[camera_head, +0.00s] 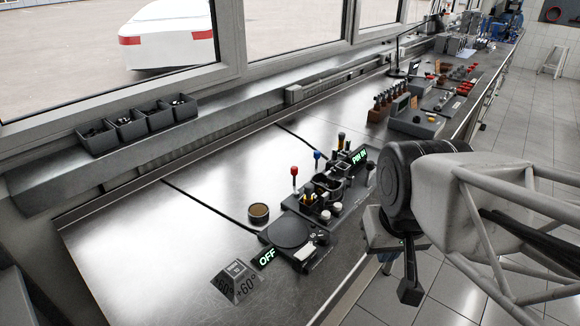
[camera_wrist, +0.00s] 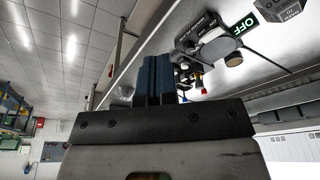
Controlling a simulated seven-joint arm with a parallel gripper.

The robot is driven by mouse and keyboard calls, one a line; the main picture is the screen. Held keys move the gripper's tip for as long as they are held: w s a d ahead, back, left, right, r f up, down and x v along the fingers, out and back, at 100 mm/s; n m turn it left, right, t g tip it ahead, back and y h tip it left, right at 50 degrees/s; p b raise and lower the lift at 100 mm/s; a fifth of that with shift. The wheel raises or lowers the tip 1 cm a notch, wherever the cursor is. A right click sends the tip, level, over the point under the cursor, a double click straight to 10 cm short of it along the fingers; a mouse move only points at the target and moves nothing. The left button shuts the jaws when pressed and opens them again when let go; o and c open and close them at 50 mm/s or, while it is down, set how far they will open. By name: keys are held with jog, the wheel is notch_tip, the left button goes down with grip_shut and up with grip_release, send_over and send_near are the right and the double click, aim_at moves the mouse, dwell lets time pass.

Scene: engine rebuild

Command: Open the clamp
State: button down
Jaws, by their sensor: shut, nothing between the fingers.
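A dark fixture (camera_head: 325,190) stands on the steel bench, with a red-knobbed lever (camera_head: 294,172) and a blue-knobbed lever (camera_head: 317,155) upright on it. I cannot tell which part is the clamp, or whether it is open. My gripper (camera_head: 410,290) hangs past the bench's front edge, to the right of the fixture and apart from it. In the wrist view, the two blue-grey fingers of my gripper (camera_wrist: 155,75) are together with nothing between them. The fixture is partly hidden behind them there.
A round black turntable (camera_head: 287,232) with a green OFF sign (camera_head: 266,257) sits nearer. A brown-topped tin (camera_head: 259,213) and a grey angle block (camera_head: 237,280) lie beside it. A green PIN IN sign (camera_head: 359,155) stands behind the fixture. The left of the bench is clear.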

jog(key=c, duration=1.8)
grip_release()
jog(key=o, duration=0.4)
jog(key=shift+w, duration=0.1)
jog(key=o, duration=0.5)
jog(key=shift+w+a+r, duration=0.1)
jog(key=shift+w+r, duration=0.2)
jog(key=shift+w, duration=0.25)
jog(key=shift+c, duration=0.2)
jog(key=m+g+y, duration=0.4)
jog(key=m+g, duration=0.1)
jog(key=m, duration=0.6)
send_over(294, 168)
jog(key=w+d, duration=0.2)
jog(key=d, duration=0.1)
notch_tip(294, 168, down, 7)
jog(key=shift+r, duration=0.2)
jog(key=shift+a+f, duration=0.1)
jog(key=shift+x, duration=3.85)
